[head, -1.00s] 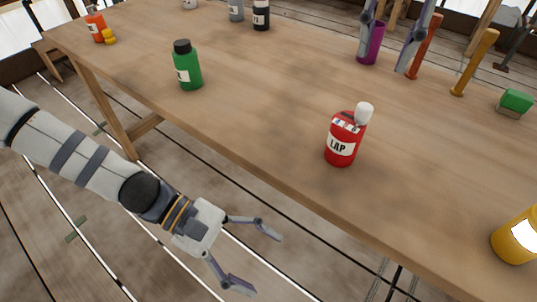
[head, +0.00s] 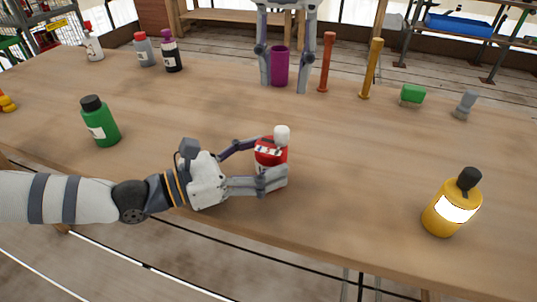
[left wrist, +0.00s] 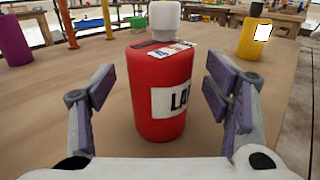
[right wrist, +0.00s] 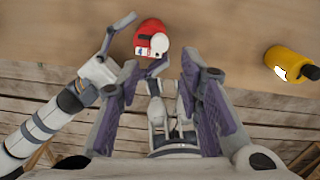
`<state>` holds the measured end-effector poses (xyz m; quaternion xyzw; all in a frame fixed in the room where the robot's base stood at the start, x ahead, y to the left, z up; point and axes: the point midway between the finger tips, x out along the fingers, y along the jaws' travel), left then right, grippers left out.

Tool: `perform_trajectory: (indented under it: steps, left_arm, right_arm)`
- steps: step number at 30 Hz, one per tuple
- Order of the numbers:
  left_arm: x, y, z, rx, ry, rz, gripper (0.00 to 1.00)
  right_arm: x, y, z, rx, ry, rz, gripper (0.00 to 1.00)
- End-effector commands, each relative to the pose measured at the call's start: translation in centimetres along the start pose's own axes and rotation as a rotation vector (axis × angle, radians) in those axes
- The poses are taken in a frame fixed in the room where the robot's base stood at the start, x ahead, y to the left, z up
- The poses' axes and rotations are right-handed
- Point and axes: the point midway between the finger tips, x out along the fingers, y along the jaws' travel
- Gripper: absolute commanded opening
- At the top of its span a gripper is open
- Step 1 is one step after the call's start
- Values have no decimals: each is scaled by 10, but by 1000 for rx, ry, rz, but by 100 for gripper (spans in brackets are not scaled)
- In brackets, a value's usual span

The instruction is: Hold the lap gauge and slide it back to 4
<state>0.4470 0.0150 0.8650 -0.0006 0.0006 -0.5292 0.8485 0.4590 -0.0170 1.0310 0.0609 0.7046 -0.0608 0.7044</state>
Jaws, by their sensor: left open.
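The lap gauge (head: 270,152) is a red bottle-like body with a white top and a white label, upright on the table near its front edge. In the left wrist view the lap gauge (left wrist: 160,100) shows part of its label and a pale marked strip with a dark slot on its top; the strip's marks are too small to read. My left gripper (head: 265,163) is open, its fingers on either side of the gauge, with gaps visible in the left wrist view. My right gripper (right wrist: 161,72) is open and empty, hanging high; in the right wrist view the gauge (right wrist: 151,37) lies beyond its fingertips.
A green bottle (head: 101,122) stands to the left and a yellow bottle (head: 453,205) to the right. A purple cup (head: 280,66), an orange post (head: 327,62) and a yellow post (head: 371,68) stand toward the back. The table between them is clear.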

Motion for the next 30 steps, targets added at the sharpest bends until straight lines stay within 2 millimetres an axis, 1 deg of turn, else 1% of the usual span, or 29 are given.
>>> perform_trajectory:
  steps: [1, 4, 7, 13, 14, 15, 17, 18, 20, 21, 22, 23, 24, 26, 29, 30]
  left_arm:
    - [8, 0, 0, 1, -1, -1, 71]
    - [16, 0, 0, 2, 0, 0, 71]
    - [20, 0, 0, 1, 0, 0, 71]
    - [20, 0, 0, 1, 0, 1, 71]
    - [20, 0, 0, 1, 0, 0, 64]
    - [20, 0, 0, 1, 0, 0, 55]
    - [20, 0, 0, 2, 0, 0, 42]
    - [20, 0, 0, 2, 0, 0, 32]
    - [20, 0, 0, 2, 0, 0, 19]
    - [20, 0, 0, 2, 0, 0, 14]
    - [20, 0, 0, 2, 0, 0, 14]
    - [20, 0, 0, 2, 0, 0, 14]
    - [20, 0, 0, 2, 0, 0, 14]
    - [20, 0, 0, 2, 0, 0, 14]
    - [20, 0, 0, 2, 0, 0, 14]
    - [20, 0, 0, 2, 0, 0, 14]
  right_arm:
    - [0, 0, 0, 0, 0, 0, 33]
    - [0, 0, 0, 0, 0, 0, 33]
    - [0, 0, 0, 0, 0, 0, 33]
    - [0, 0, 0, 0, 0, 0, 33]
    - [0, 0, 0, 0, 0, 0, 33]
    - [0, 0, 0, 0, 0, 0, 33]
    - [0, 0, 0, 0, 0, 0, 33]
    - [0, 0, 0, 0, 0, 0, 33]
    - [0, 0, 0, 0, 0, 0, 33]
    - [0, 0, 0, 0, 0, 0, 33]
    - [0, 0, 0, 0, 0, 0, 33]
    - [0, 0, 0, 1, -1, 0, 40]
    - [1, -1, 2, 10, -5, 2, 42]
    - [7, -6, 12, 55, -30, 16, 42]
    - [29, -25, 50, 238, -131, 84, 42]
    - [42, -36, 69, 337, -183, 131, 42]
